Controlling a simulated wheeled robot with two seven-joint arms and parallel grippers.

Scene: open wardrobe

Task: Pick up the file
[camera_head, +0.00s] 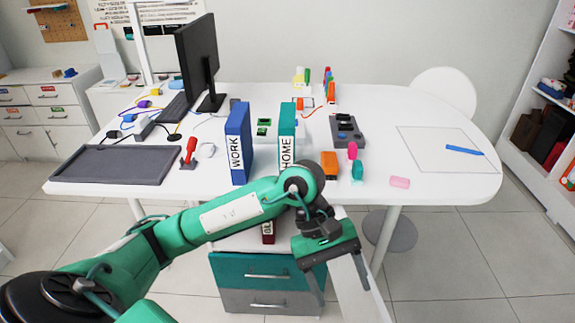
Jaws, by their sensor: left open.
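A blue file marked WORK (238,143) stands upright on the white desk (400,181). A teal file marked HOME (287,125) stands upright to its right. A dark red file (267,233) shows below the desk's front edge, above the drawer unit; my left arm hides most of it. My left gripper (343,292) is open and empty, pointing down in front of the desk, to the right of the red file. It is apart from all three files. My right gripper is not in view.
A drawer unit (268,271) stands below the desk front. A monitor (197,58), a grey mat (115,165), an orange block (330,165) and other small items are on the desk. A white chair (443,88) stands behind it. The desk's right front is mostly clear.

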